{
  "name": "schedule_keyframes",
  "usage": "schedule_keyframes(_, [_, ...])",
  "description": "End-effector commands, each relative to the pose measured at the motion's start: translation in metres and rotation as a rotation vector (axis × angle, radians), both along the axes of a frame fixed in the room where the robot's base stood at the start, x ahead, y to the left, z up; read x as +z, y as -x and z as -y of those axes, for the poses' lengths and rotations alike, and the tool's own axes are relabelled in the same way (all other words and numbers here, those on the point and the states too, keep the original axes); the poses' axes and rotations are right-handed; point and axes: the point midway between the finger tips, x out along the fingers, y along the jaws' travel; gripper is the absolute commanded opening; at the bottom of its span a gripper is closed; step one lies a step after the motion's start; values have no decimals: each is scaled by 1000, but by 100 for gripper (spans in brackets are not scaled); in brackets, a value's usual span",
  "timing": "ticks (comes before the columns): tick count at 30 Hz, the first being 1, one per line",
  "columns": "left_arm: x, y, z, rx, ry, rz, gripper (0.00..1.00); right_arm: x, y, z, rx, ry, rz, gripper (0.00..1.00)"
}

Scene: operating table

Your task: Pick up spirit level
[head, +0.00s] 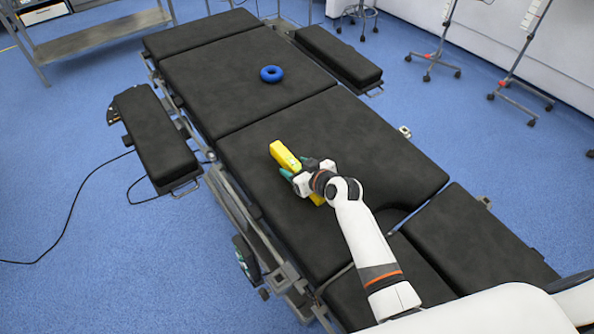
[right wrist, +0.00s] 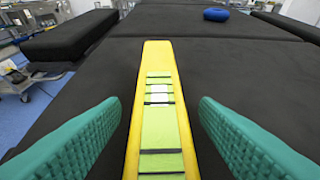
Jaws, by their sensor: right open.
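The yellow spirit level (head: 283,154) lies on the black padded operating table, in the middle of the head view. In the right wrist view the spirit level (right wrist: 160,70) runs lengthwise up the picture, with a light green strip and dark marks on its face. My right gripper (head: 297,174) is at the level, and its hand hides part of it in the head view. In the right wrist view the green fingers of my right gripper (right wrist: 160,135) are open, one on each side of the level, with a gap on both sides. My left gripper is not in view.
A blue ring (head: 271,74) lies farther up the operating table (head: 330,130). Padded side boards stand left (head: 155,135) and right (head: 338,55) of the table. Wheeled stands are at the back right. The table top around the level is clear.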

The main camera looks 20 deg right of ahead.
Motion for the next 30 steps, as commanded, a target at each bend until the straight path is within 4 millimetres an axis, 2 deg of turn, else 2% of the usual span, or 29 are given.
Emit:
schedule_keyframes(6, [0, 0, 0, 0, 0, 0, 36, 0, -1, 0, 0, 0, 0, 56])
schedule_keyframes(8, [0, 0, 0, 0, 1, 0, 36, -1, -1, 0, 0, 0, 0, 47])
schedule_keyframes(15, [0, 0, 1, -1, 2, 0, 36, 0, -1, 0, 0, 0, -1, 8])
schedule_keyframes(17, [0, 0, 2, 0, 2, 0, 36, 0, -1, 0, 0, 0, 1, 1])
schedule_keyframes(25, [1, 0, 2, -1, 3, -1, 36, 5, -1, 0, 0, 0, 2, 1])
schedule_keyframes(30, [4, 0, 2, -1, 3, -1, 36, 33, -1, 0, 1, 2, 7, 1])
